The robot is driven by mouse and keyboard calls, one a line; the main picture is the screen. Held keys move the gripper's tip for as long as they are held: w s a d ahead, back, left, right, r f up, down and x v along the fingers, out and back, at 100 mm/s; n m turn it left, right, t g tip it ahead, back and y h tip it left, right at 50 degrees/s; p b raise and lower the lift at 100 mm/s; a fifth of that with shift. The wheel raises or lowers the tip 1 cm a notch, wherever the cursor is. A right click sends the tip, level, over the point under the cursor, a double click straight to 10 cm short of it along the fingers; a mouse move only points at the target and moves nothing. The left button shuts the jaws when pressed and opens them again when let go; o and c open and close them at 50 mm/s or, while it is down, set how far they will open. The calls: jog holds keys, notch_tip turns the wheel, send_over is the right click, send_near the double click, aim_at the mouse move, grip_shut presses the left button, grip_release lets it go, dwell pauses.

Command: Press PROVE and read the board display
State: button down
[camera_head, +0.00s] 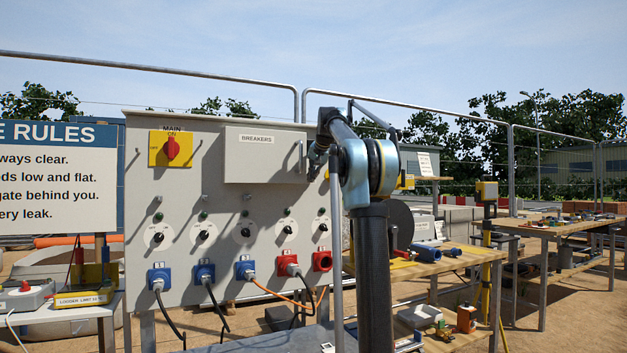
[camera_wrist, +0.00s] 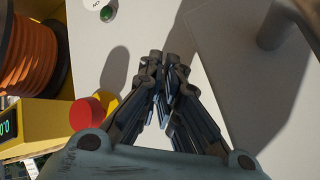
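The grey switchboard (camera_head: 225,285) stands in front of me in the head view. It has a red and yellow MAIN switch (camera_head: 172,149), a BREAKERS cover (camera_head: 265,156), and a row of black knobs with small lamps above blue and red sockets. I can read no PROVE label. In the wrist view my gripper (camera_wrist: 162,62) has its fingertips together with nothing visible between them, over a pale surface. A red round knob or button (camera_wrist: 87,115) with yellow beside it lies left of the fingers. A yellow box with a green-digit display (camera_wrist: 6,128) is cut off at the left edge; its full reading is unclear.
An orange cable reel (camera_wrist: 28,55) is at the wrist view's upper left. A wooden bench (camera_head: 440,265) with tools stands right of the board. A small white table (camera_head: 60,312) with devices and a rules sign (camera_head: 60,170) are at left. Cables hang below the sockets.

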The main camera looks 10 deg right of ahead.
jog(key=shift+w+a+r, duration=0.2)
jog(key=shift+w+a, duration=0.05)
jog(key=shift+w, duration=0.4)
dwell(1.1)
jog(key=shift+f, duration=0.1)
jog(key=shift+w+d+f, duration=0.1)
jog(key=shift+f, duration=0.65)
jog(key=shift+s+d+r, duration=0.15)
jog(key=shift+s+r, duration=0.2)
jog(key=shift+s, duration=0.35)
jog(key=s+d, duration=0.1)
jog(key=s, duration=0.4)
jog(key=shift+s+d, duration=0.4)
jog(key=s+f+n+g+h, duration=0.1)
jog(key=s+f+n+g, duration=0.4)
jog(key=s+f, duration=4.9)
jog(key=shift+d+f+g+h, duration=0.2)
jog(key=shift+g+h, duration=0.2)
jog(key=shift+g, duration=0.3)
